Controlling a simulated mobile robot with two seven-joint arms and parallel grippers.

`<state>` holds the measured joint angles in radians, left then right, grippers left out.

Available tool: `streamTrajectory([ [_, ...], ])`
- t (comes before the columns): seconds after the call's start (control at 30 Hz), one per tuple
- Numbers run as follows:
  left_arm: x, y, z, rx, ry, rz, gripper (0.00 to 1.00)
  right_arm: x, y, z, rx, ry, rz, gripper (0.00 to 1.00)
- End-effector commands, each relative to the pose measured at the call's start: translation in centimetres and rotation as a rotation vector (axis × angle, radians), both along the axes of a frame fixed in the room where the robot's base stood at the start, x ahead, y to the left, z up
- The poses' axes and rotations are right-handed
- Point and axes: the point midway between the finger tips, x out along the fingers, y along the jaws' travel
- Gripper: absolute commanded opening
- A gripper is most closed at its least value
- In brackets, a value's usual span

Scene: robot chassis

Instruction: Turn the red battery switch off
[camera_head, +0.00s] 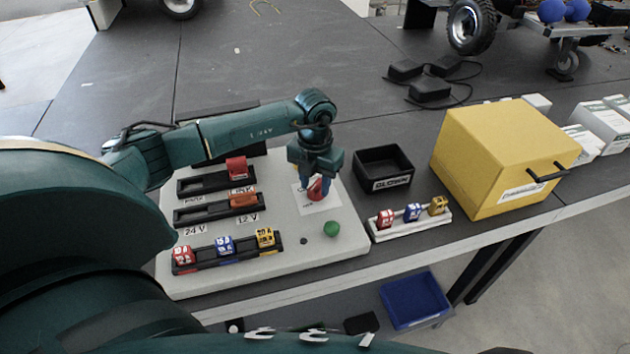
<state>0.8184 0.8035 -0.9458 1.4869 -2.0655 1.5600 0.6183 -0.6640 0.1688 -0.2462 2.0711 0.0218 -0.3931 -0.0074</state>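The red battery switch (316,190) sits on a white label (326,205) near the right end of the pale grey panel (345,237). My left gripper (317,180) points down right over the switch, with its fingers at or around the switch's top. The fingers and arm hide part of the switch, so I cannot tell whether they grip it or only touch it. The switch's exact turn angle is too small to read. My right gripper is not in view.
A green button (332,229) is just below the switch. Fuse rows with red, blue and yellow fuses (224,245) lie left. A black bin (384,170), a white fuse holder (411,220) and a yellow box (500,155) stand right. A blue bin (415,300) is lower down.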

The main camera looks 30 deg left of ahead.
Motion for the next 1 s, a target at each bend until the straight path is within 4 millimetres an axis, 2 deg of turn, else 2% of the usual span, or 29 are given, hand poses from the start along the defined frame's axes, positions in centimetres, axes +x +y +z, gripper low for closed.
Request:
streamTrajectory([
  [0.17,0.1,0.1,2.1,0.0,-0.005,0.001,0.36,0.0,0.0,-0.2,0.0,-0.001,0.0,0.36],
  [0.4,0.1,0.1,7.5,0.001,-0.007,0.001,0.36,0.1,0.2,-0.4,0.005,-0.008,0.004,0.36],
  [0.6,0.1,0.0,11.2,-0.001,-0.004,0.0,0.36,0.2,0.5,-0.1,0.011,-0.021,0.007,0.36],
  [0.8,0.0,0.0,12.9,-0.001,-0.003,0.001,0.36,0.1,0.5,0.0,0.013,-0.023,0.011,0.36],
  [1.0,0.0,0.0,13.1,0.0,-0.001,0.001,0.36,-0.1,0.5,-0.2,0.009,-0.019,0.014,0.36],
])
